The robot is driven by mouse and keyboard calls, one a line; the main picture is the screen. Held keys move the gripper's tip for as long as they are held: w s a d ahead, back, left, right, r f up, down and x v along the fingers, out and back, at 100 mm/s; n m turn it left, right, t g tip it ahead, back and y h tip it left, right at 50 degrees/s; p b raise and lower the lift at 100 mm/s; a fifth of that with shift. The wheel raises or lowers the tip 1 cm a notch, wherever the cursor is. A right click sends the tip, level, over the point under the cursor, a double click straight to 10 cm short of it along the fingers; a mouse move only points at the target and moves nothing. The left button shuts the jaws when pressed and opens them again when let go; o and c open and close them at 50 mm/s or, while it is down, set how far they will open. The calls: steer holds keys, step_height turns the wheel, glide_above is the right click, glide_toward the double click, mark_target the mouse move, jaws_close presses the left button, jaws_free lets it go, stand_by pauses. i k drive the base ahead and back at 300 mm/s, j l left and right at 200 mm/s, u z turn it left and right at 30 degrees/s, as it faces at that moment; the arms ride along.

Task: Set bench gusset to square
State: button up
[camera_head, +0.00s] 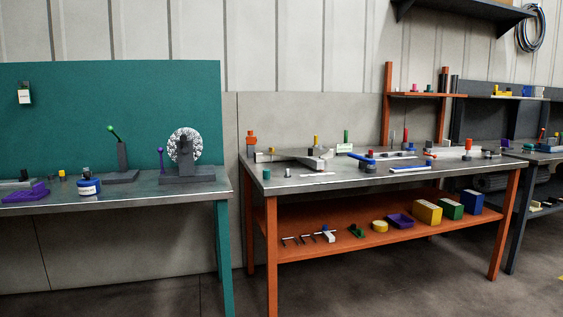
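My gripper is not in view. An orange-legged workbench (330,183) with a grey metal top stands in the middle to right. On it lie a grey angular block (311,161), a blue piece (364,157), a long blue bar (410,168) and a white strip (317,174). A white and grey fixture (460,151) with an orange knob is at the back right. I cannot tell which small part is the gusset, nor make out a square; the parts are far away and small.
A teal bench (130,194) stands left, with a purple tray (27,193), a lever and a patterned disc (185,145). The orange lower shelf (345,229) holds yellow, green and blue boxes. A dark bench (548,157) stands far right. The floor (400,283) in front is clear.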

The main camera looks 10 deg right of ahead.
mark_target(308, 156)
steer(key=i+j+z, duration=0.15)
steer(key=i, duration=0.2)
steer(key=i+l, duration=0.2)
steer(key=i+l+u, duration=0.15)
steer(key=l, duration=0.3)
steer(key=i+l, duration=0.3)
steer(key=i+l+u, duration=0.15)
steer(key=l, duration=0.2)
steer(key=i+l, duration=0.2)
steer(key=l, duration=0.15)
